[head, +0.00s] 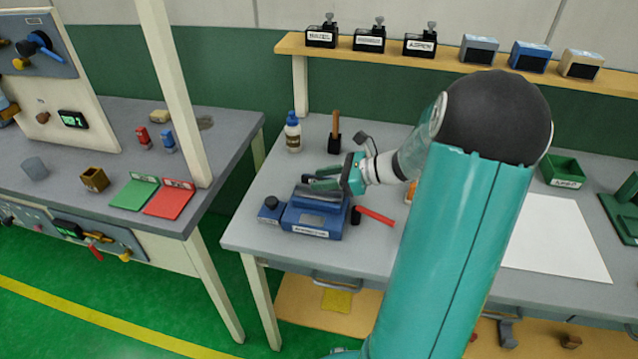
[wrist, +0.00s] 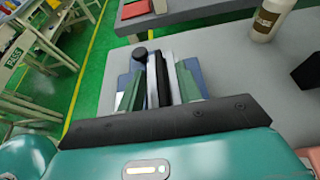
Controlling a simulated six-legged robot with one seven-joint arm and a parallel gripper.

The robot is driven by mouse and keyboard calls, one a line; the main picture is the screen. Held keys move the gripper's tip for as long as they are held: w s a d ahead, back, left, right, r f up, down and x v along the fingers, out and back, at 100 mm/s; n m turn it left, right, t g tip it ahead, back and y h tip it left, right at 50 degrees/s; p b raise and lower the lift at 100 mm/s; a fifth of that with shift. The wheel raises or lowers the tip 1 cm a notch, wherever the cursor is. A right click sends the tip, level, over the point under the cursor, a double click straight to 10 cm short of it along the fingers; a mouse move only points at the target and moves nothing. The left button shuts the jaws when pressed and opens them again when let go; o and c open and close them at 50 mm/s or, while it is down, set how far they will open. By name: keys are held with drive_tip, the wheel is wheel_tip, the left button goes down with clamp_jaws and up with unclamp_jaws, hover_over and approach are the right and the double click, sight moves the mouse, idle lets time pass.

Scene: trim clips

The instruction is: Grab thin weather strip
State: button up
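A blue bench fixture (head: 318,217) stands near the front left of the grey table. It has a black knob (wrist: 140,54) and pale metal bars (wrist: 151,80) along its top. A thin dark strip (wrist: 163,85) runs between the bars in the wrist view; it may be the weather strip, but I cannot be sure. My gripper (head: 318,181) is just over the fixture's top. In the wrist view, its green fingers (wrist: 159,88) are apart, one on each side of the dark strip and pale bar. I cannot see either finger touching the strip.
A red-handled tool (head: 376,216) lies right of the fixture. A white bottle (head: 293,135) and a wooden-handled tool in a black holder (head: 334,142) stand behind it. A white sheet (head: 556,240) and a green bin (head: 563,171) are to the right. Another bench (head: 105,118) stands left across a gap.

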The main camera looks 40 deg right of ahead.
clamp_jaws()
drive_tip(key=shift+r, duration=0.1)
